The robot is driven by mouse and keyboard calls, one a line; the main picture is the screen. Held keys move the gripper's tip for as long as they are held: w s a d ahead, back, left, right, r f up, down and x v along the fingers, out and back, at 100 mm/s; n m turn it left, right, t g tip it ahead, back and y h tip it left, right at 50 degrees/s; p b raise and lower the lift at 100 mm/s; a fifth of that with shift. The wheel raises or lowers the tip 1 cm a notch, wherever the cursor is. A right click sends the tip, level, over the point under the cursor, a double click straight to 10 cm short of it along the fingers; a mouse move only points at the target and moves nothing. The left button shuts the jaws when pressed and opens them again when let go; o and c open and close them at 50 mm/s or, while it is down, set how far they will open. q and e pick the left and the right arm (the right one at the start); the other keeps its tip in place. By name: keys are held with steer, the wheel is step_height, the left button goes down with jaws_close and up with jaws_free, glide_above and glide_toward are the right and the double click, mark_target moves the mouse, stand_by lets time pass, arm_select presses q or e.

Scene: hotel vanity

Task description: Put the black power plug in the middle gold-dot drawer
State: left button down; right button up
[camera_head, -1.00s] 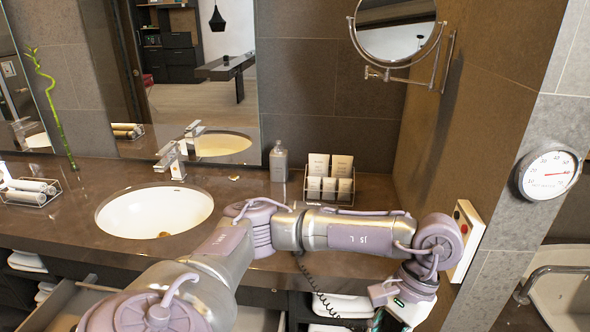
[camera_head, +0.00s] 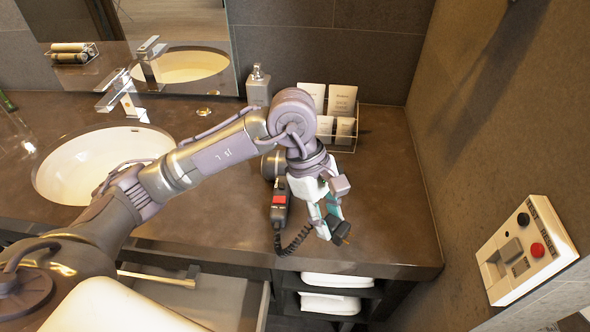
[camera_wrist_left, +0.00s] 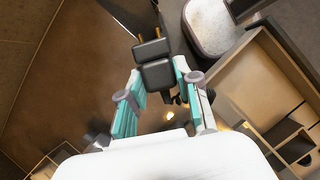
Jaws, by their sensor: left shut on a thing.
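My left gripper (camera_head: 329,220) is shut on the black power plug (camera_head: 340,231), held near the counter's front edge in the head view. In the left wrist view, the gripper (camera_wrist_left: 156,82) has its teal fingers on either side of the plug (camera_wrist_left: 154,60), whose two gold prongs point away from the palm. An open drawer (camera_head: 225,290) shows at the bottom of the head view, partly hidden by my arm. A drawer interior (camera_wrist_left: 262,80) is at the right of the wrist view. I cannot make out a gold dot. My right gripper is out of view.
A black handset (camera_head: 280,203) with a coiled cord (camera_head: 296,243) is beside the gripper. The sink (camera_head: 95,160) is left, a soap bottle (camera_head: 259,88) and toiletry rack (camera_head: 345,125) behind. Folded towels (camera_head: 335,281) lie on the shelf below.

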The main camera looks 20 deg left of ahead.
arm_select(q)
steer(key=d+n+t+b, duration=0.1)
steer(key=d+n+t, duration=0.1)
steer(key=d+n, duration=0.25)
steer(key=n+p, duration=0.2)
steer(key=p, duration=0.1)
glide_above(301, 237)
steer(key=a, duration=0.2)
steer(key=f, duration=0.6)
steer(key=shift+s+d+f, duration=0.15)
steer(key=shift+s+d, duration=0.05)
steer(key=shift+d, duration=0.05)
step_height(301, 237, down, 4)
steer(key=shift+r+p, duration=0.2)
steer(key=shift+p, duration=0.5)
steer(key=shift+f, duration=0.3)
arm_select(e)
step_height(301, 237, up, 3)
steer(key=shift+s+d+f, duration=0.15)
arm_select(q)
steer(key=shift+f, duration=0.1)
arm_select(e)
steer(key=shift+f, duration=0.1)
arm_select(q)
steer(key=c, duration=0.8)
jaws_free()
